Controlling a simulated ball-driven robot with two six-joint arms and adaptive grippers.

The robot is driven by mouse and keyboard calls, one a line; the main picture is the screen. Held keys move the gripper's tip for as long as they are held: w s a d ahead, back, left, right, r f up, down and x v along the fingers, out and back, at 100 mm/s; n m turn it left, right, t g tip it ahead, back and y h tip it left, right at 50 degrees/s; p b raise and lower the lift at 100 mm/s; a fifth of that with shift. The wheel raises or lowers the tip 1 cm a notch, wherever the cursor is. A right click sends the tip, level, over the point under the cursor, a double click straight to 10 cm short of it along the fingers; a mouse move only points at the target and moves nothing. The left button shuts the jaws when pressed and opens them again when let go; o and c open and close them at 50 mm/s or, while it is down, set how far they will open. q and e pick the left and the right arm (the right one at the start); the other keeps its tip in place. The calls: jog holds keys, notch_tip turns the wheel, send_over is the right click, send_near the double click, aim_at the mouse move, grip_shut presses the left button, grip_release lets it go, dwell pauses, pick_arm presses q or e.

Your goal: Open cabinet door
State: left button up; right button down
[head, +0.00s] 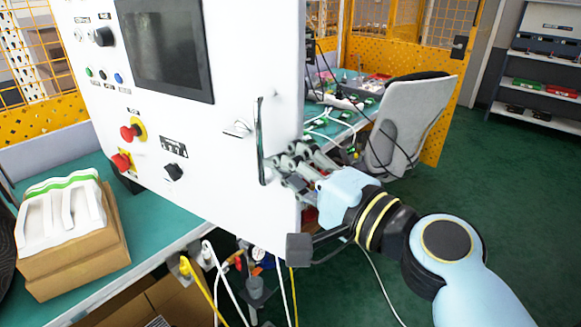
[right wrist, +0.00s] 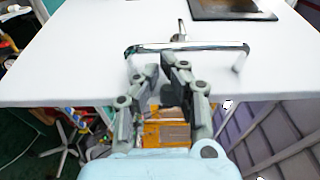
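The white cabinet door (head: 225,60) fills the middle of the head view; I cannot tell whether it stands ajar. Its metal bar handle (head: 261,140) runs upright near the right edge. The handle also shows in the right wrist view (right wrist: 215,49), lying across the picture. My right gripper (head: 275,170) is at the lower part of the handle, coming from the right. Contact with the handle cannot be told. My left gripper is out of view.
A small latch (head: 237,129) sits left of the handle. The door carries a dark screen (head: 165,50) and red knobs (head: 131,132). A cardboard box (head: 75,265) stands on the teal bench at left. A grey chair (head: 408,125) is behind at right. Cables hang below the door.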

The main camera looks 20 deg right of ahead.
jog(key=shift+s+a+f, duration=0.1)
jog(key=shift+s+a, duration=0.15)
jog(key=shift+a, duration=0.05)
